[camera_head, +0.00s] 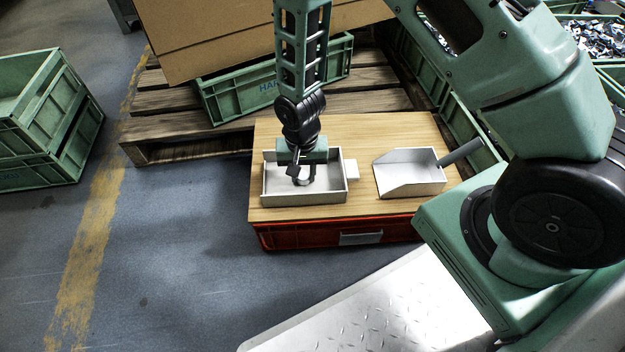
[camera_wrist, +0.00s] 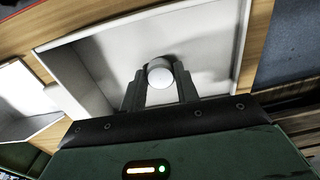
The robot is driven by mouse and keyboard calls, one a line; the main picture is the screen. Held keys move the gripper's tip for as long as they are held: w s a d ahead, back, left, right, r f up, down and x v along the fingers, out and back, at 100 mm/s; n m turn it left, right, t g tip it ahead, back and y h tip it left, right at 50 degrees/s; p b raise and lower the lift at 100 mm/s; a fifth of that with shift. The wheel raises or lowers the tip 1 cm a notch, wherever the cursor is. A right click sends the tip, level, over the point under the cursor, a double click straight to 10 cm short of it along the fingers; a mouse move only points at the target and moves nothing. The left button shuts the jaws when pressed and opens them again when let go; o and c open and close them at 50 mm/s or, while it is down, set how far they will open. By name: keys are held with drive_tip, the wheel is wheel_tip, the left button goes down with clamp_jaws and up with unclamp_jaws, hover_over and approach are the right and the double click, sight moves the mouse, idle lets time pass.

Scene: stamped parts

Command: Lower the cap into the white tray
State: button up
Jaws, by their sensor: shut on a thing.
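The white tray (camera_head: 334,190) is a shallow open box on the wooden board, and its floor and walls fill much of the wrist view (camera_wrist: 215,45). My gripper (camera_head: 303,179) points down inside the tray's outline, over its middle. In the wrist view my gripper (camera_wrist: 160,82) is shut on the cap, a small round whitish piece (camera_wrist: 160,74) between the fingertips. In the head view the cap is too small and hidden to make out clearly. I cannot tell whether the cap touches the tray floor.
A white scoop (camera_head: 408,175) with a dark handle lies right of the tray on the wooden board (camera_head: 350,131). The board tops a red crate (camera_head: 300,237). A green crate and cardboard (camera_head: 215,40) stand behind on a pallet. Another green crate (camera_head: 45,120) stands left.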

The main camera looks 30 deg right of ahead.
drive_tip(key=shift+f, duration=0.1)
drive_tip(key=o, duration=1)
drive_tip(key=shift+o, duration=0.2)
wheel_tip(320, 180, up, 17)
drive_tip(key=p, duration=0.9)
drive_tip(key=shift+r, duration=0.2)
drive_tip(key=shift+r, duration=0.1)
